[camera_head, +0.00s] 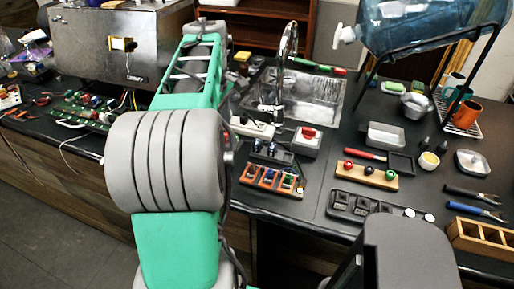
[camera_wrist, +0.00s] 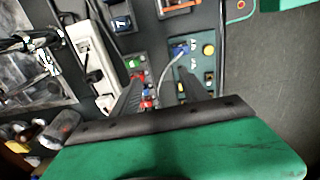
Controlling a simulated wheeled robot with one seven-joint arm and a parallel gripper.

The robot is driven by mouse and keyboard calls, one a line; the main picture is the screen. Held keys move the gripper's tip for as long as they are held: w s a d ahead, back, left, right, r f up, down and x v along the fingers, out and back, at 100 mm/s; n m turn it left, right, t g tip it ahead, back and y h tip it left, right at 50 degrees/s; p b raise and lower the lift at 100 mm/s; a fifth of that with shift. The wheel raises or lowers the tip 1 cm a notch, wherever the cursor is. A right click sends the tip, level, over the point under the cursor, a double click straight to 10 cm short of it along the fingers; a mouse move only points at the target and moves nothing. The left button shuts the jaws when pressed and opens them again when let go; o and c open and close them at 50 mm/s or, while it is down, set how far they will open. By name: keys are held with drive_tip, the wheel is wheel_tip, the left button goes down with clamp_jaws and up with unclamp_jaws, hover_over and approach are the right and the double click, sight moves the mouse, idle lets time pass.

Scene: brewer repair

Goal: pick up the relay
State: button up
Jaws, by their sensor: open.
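My gripper (camera_wrist: 161,76) is open in the wrist view, with its two dark fingers apart. Between and just past the fingertips are a grey cable with a blue end (camera_wrist: 180,51) and the edge of a green panel (camera_wrist: 198,64). A small dark-blue block with a white mark (camera_wrist: 121,23) lies beyond the fingers, to the upper left. It may be the relay, but I cannot tell for certain. In the head view my arm hides the gripper and the area around it. Small dark-blue pieces (camera_head: 257,146) show right of the arm.
The sink (camera_head: 300,98) with its tall faucet (camera_head: 290,45) stands behind. A white power strip (camera_wrist: 90,62) lies left of the fingers. A green board (camera_head: 85,110) with wired parts lies left of my arm. Pliers (camera_head: 472,194) and a wooden tray (camera_head: 484,238) are at the right.

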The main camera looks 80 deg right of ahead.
hover_over(258, 142)
drive_tip(key=shift+w+a+f, duration=0.1)
drive_tip(key=shift+w+a, duration=0.05)
drive_tip(key=shift+a, duration=0.15)
drive_tip(key=f, duration=0.7)
drive_tip(key=shift+d+p, duration=0.3)
drive_tip(key=shift+p, duration=0.05)
drive_tip(key=shift+c, duration=0.5)
clamp_jaws()
